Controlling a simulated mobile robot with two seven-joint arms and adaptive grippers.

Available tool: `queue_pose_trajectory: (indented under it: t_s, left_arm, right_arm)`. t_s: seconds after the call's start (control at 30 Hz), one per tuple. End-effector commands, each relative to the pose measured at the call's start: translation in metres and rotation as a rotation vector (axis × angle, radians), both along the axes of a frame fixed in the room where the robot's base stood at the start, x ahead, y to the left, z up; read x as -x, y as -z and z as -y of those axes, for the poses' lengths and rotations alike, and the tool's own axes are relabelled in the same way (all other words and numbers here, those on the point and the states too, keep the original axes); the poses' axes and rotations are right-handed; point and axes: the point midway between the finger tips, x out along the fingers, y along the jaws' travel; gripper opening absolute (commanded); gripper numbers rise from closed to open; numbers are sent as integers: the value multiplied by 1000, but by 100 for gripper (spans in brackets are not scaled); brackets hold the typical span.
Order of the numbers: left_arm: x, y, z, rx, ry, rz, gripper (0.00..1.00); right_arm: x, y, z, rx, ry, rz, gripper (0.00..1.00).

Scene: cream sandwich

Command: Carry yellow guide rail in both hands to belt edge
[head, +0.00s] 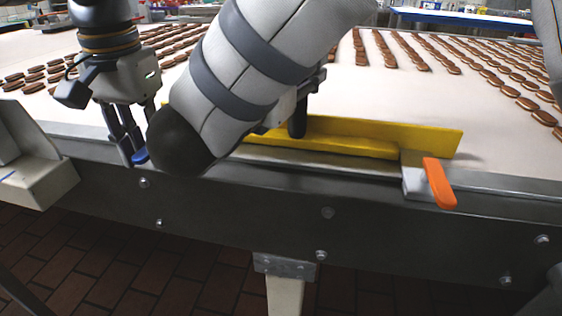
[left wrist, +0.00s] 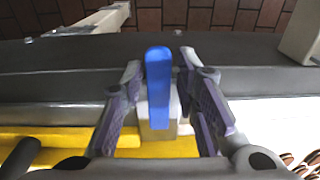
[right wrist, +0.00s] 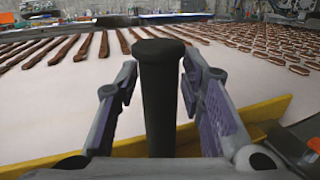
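The yellow guide rail (head: 425,138) lies along the near edge of the belt; my right arm hides its left part in the head view. An orange-handled clamp (head: 438,183) sits at its right end. A blue lever (left wrist: 158,85) stands between the spread fingers of my left gripper (left wrist: 161,62), apart from both; the lever also shows in the head view (head: 140,157). A black upright post (right wrist: 158,105) stands between the open fingers of my right gripper (right wrist: 157,75), with gaps on both sides. The right gripper is mostly hidden behind my arm in the head view.
The pale belt (head: 385,88) carries rows of brown sandwich cookies (head: 470,62) beyond the rail. The grey conveyor side frame (head: 380,215) runs along the front, above a brown tiled floor (head: 200,260). Belt surface just behind the rail is clear.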

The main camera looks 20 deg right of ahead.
Motion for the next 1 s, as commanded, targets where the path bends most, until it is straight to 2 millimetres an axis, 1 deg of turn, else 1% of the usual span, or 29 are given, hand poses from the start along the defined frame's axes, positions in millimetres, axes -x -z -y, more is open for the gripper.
queue_pose_trajectory:
  t_s: [0.03,0.27,0.37,0.47,0.6,0.7,0.83,1.0]
  left_arm:
    - [0,-8,0,1,-1,11,37]
    - [0,-9,0,0,-1,12,37]
    - [0,-17,0,1,-2,14,37]
    - [2,-39,0,2,-3,18,37]
    - [6,-81,1,2,-3,20,37]
    - [8,-106,1,3,-2,19,37]
    - [9,-121,1,1,-2,15,37]
    - [11,-130,0,1,1,13,37]
  right_arm:
    - [1,-8,0,-1,1,10,44]
    - [2,-8,0,-1,2,10,44]
    - [1,-8,1,-1,2,10,44]
    - [2,-8,1,-1,2,10,44]
    - [2,-8,1,-1,2,10,44]
    - [2,-8,1,-1,2,10,44]
    - [1,-8,1,-1,2,10,44]
    - [3,-7,-2,0,0,10,44]
